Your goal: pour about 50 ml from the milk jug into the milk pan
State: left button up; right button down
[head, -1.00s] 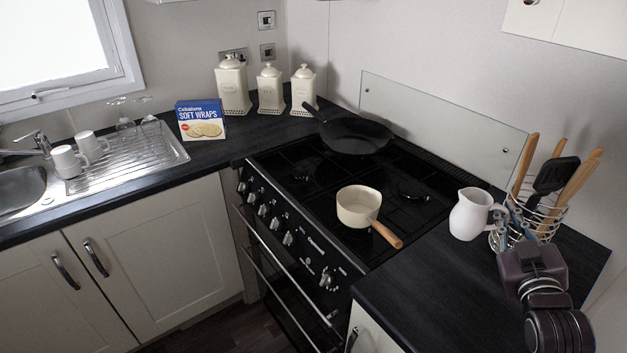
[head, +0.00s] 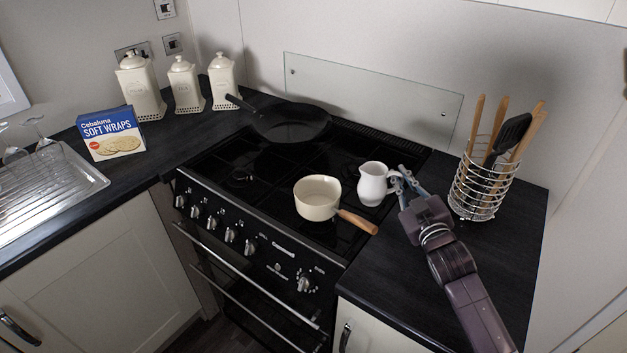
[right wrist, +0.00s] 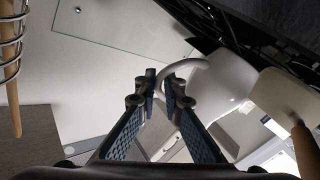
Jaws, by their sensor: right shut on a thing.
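The white milk jug (head: 373,187) is upright, just right of the milk pan, over the right edge of the hob. My right gripper (head: 400,182) is shut on its handle from the right. In the right wrist view the fingers (right wrist: 160,88) close around the handle of the jug (right wrist: 222,84). I cannot see clearly how high the jug's base is. The cream milk pan (head: 316,200) sits on the hob's front right, its wooden handle pointing to the lower right. It also shows in the right wrist view (right wrist: 284,98). The pan's inside looks empty. My left gripper is not in view.
A black frying pan (head: 292,124) sits at the back of the hob (head: 232,190). A wire utensil holder (head: 474,192) stands right of my right gripper. A glass splashback (head: 372,98) is behind. Three canisters (head: 187,90) and a wraps box (head: 110,134) stand left.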

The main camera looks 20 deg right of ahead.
aim_at(390, 172)
jog(key=shift+a+r, duration=0.2)
jog(key=shift+w+a+r+n, duration=0.15)
jog(key=shift+a+n, duration=0.2)
jog(key=shift+n, duration=0.2)
jog(key=shift+w+a+r+n, duration=0.1)
jog(key=shift+a+n, duration=0.2)
jog(key=shift+n, duration=0.25)
jog(key=shift+w+a+r+n+p, duration=0.2)
jog(key=shift+a+r+n+p, duration=0.3)
jog(key=shift+r+p, duration=0.35)
jog(key=shift+w+a+r+n+g+p, duration=0.1)
jog(key=shift+a+n+g+p, duration=0.2)
jog(key=shift+n+p, duration=0.1)
pick_arm(q)
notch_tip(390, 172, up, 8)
jog(key=p, duration=0.5)
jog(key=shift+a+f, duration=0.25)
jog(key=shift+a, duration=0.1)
pick_arm(e)
jog(key=w+a+r+n+g+h, duration=0.1)
jog(key=a+r+n, duration=0.3)
jog(key=a+n, duration=0.1)
jog(key=shift+w+a+r, duration=0.15)
jog(key=shift+w+r, duration=0.2)
jog(key=shift+r, duration=0.05)
